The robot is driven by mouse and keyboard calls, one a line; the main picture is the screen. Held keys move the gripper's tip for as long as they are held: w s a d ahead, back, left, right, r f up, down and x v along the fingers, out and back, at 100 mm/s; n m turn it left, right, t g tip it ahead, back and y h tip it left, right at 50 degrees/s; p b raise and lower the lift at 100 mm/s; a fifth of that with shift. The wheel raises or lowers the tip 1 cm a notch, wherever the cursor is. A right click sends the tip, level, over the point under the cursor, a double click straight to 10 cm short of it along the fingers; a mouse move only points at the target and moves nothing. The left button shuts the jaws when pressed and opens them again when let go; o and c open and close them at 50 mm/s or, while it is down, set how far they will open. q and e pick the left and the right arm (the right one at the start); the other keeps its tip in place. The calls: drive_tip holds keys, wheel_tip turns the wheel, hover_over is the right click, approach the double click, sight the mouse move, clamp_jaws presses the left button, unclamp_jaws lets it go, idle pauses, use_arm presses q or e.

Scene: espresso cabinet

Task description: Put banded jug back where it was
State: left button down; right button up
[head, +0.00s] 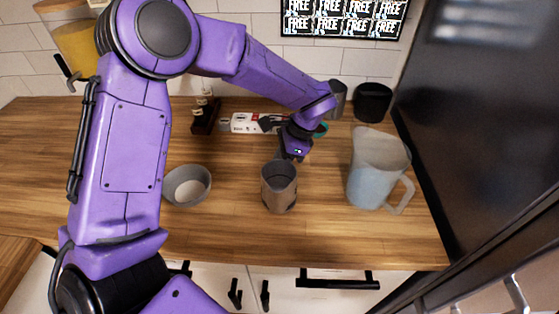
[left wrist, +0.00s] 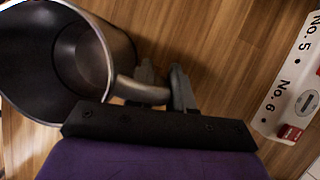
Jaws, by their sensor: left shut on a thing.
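A dark grey metal jug (head: 279,188) is at the middle of the wooden counter, toward its front. No clear band shows on it, and I cannot tell whether its base touches the wood. My left gripper (head: 294,155) is just behind the jug. In the left wrist view the open-topped jug (left wrist: 65,55) is at the left, and my left gripper (left wrist: 163,88) is shut on its handle (left wrist: 140,92). The fingers hide part of the handle. My right gripper is not in view.
A grey bowl (head: 187,186) stands left of the jug, and a large pale pitcher (head: 377,172) stands right. A white labelled strip (head: 243,123) lies behind, also in the left wrist view (left wrist: 295,90). Dark cups (head: 373,102) stand at the back right. Bare wood (head: 235,225) lies in front.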

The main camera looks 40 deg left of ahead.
use_arm(q)
drive_tip(key=shift+s+f+b, duration=0.1)
drive_tip(key=shift+s+b, duration=0.1)
drive_tip(key=shift+b, duration=0.1)
drive_tip(key=c, duration=1)
unclamp_jaws()
drive_tip(key=shift+r+p, duration=0.5)
drive_tip(key=shift+p, duration=0.05)
drive_tip(key=b+v, duration=0.2)
drive_tip(key=v, duration=0.1)
drive_tip(key=shift+w+d, duration=0.15)
drive_tip(key=shift+w, duration=0.1)
drive_tip(key=b+v, duration=0.1)
drive_tip(key=v, duration=0.7)
drive_tip(key=shift+r, duration=0.25)
